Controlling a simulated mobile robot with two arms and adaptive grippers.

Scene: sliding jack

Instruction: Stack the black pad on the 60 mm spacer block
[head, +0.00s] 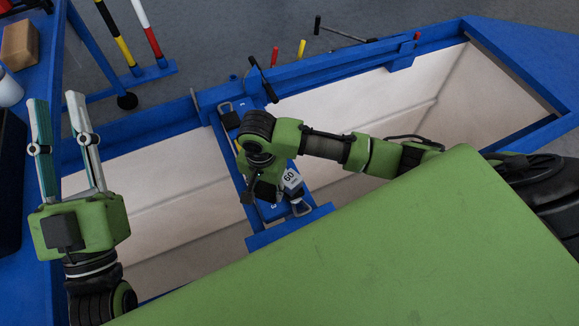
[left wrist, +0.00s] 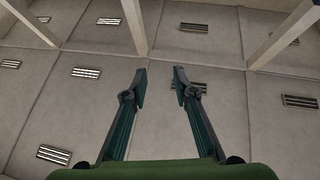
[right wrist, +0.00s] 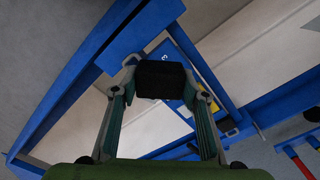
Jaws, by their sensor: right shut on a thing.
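The black pad (right wrist: 161,84) is between the fingertips of my right gripper (right wrist: 160,72), which is shut on it, in the right wrist view. In the head view my right wrist hangs over the narrow blue jack (head: 228,118), and the pad and fingertips are hidden there. A pale face marked 60 (head: 290,178), which looks like the spacer block, shows just right of my right gripper's body; the gap between pad and block cannot be told. My left gripper (head: 56,98) is open and empty at the far left, also in the left wrist view (left wrist: 160,80).
A blue frame (head: 330,68) surrounds a deep pale-walled pit (head: 400,105) on both sides of the jack. A blue shelf (head: 30,75) at left carries a brown block (head: 19,45) and a white cup (head: 9,90). Coloured handles stand along the far edge.

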